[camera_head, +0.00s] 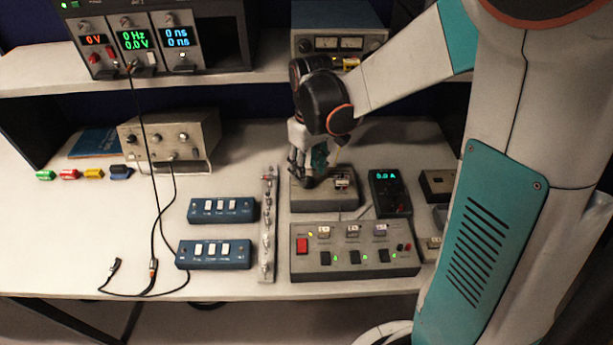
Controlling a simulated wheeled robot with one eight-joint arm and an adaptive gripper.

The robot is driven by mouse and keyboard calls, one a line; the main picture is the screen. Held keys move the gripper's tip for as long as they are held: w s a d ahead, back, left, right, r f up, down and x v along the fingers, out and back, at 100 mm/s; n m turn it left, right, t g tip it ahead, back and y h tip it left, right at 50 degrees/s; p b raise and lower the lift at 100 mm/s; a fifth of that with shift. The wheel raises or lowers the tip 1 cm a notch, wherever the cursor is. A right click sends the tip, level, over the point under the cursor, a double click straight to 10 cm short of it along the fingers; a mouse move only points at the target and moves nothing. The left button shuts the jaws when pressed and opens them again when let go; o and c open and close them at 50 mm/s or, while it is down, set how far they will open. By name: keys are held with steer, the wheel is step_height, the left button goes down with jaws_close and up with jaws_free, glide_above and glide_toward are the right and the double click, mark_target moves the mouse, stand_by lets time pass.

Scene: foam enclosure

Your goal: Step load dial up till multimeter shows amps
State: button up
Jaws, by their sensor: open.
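A beige-grey box (325,203), which looks like the load unit, sits on the bench below my gripper (307,174). My gripper points down over the left part of the box top, fingers apart. The load dial is hidden behind the fingers, so I cannot tell whether they touch it or where it is set. The dark multimeter (397,211) lies just right of the box. Its lit green display (386,174) is small and seems to read 0.0 A, though the digits are hard to make out.
A grey switch panel (345,271) with a red switch stands in front of the box. Left are a metal strip (268,225), two blue switch boxes (222,210) (214,255) and loose black cables (152,250). A shelf (230,78) with instruments runs behind.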

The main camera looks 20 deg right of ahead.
mark_target(308, 179)
steer(key=shift+f+b, duration=0.35)
steer(key=shift+f, duration=1.15)
jaws_close()
steer(key=m, duration=0.4)
steer(key=shift+m, duration=0.3)
steer(key=m, duration=0.4)
steer(key=shift+m, duration=0.3)
